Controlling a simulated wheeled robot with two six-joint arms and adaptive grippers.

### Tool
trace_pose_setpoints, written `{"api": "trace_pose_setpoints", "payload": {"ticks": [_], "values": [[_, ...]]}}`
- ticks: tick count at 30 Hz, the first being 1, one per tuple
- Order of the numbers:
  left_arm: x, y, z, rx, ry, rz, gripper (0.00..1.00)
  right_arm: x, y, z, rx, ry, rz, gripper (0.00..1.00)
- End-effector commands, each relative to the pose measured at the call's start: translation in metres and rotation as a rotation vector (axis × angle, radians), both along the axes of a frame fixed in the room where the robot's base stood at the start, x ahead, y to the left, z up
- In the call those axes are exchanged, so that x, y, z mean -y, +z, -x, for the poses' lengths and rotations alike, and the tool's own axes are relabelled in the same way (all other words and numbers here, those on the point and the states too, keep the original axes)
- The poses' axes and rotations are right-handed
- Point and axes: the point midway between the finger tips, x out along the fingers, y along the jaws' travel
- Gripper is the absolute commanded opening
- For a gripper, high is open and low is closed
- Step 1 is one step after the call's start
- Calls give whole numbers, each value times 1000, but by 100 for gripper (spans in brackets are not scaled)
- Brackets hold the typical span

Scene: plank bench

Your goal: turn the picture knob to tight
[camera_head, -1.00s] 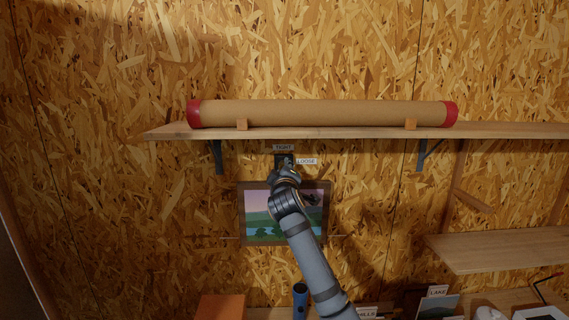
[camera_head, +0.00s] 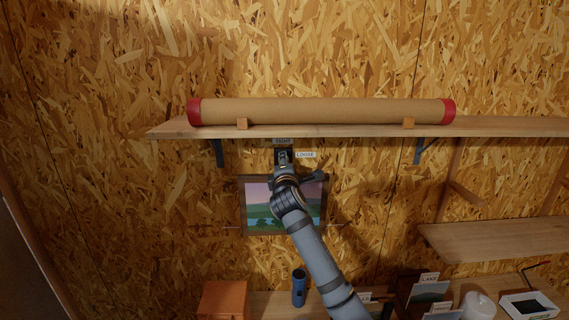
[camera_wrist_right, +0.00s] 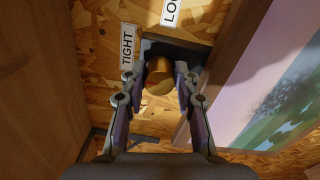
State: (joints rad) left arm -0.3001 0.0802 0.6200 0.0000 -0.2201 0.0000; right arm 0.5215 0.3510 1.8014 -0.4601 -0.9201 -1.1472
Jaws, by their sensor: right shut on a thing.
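The knob (camera_wrist_right: 159,78) is a short brass-coloured cylinder on a dark plate (camera_wrist_right: 188,49), seen in the right wrist view. My right gripper (camera_wrist_right: 161,74) is shut on it, one finger on each side. In the head view my right gripper (camera_head: 283,158) is at the plate under the shelf and hides the knob. The TIGHT label (camera_head: 283,141) is above the plate and the LOOSE label (camera_head: 305,155) to its right. The framed landscape picture (camera_head: 257,207) hangs just below, partly covered by my right arm. I cannot tell where the knob points. My left gripper is out of view.
A shelf (camera_head: 340,129) close above the knob holds a long cardboard tube (camera_head: 320,111) with red caps. A lower shelf (camera_head: 490,242) is at the right. The bench below holds an orange box (camera_head: 222,299), a blue cylinder (camera_head: 299,288) and labelled pictures (camera_head: 428,291).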

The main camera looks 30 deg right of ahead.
Motion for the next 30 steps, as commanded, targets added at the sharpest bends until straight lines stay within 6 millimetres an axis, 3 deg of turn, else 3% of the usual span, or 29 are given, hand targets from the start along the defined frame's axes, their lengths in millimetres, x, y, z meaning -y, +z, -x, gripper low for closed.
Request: {"api": "trace_pose_setpoints", "payload": {"ticks": [17,18,21,23,30], "values": [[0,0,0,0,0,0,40,0,-3,0,-21,-1,23,0],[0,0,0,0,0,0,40,0,-3,0,-21,-1,23,33],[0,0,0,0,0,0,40,0,-2,0,-21,-1,24,47],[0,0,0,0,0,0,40,0,-2,0,-19,-1,23,54],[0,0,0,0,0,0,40,0,-1,0,-18,0,24,54]]}}
